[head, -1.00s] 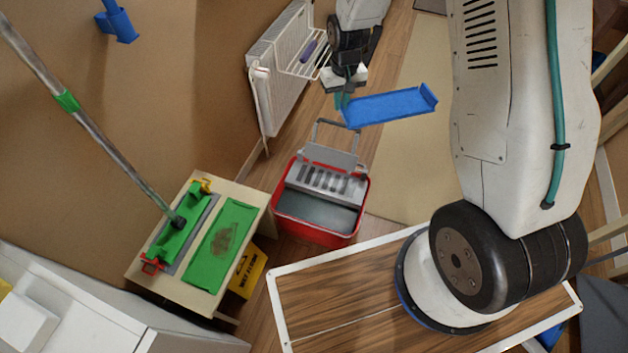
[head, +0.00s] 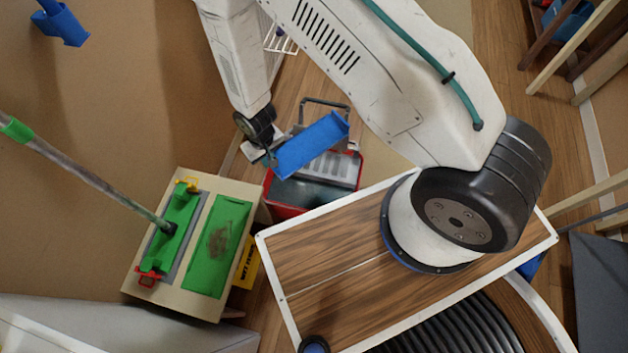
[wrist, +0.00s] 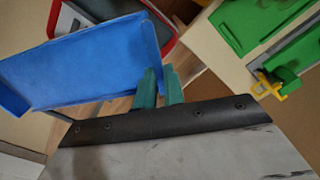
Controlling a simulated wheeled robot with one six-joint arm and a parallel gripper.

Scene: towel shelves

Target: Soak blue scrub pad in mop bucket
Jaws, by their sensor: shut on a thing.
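In the wrist view the green fingertips (wrist: 158,86) meet the near edge of the blue pad (wrist: 85,62). The red mop bucket (head: 282,209) stands on the floor with a grey wringer and dark water inside. In the head view the pad overlaps the bucket's back part and hides some of the wringer; its height above is hard to tell.
A small wooden table (head: 172,296) at left holds a green mop head (head: 177,232) and a stained green pad (head: 218,243). A yellow sign (head: 247,266) stands beside it. A white cabinet (head: 130,325) is at the bottom left.

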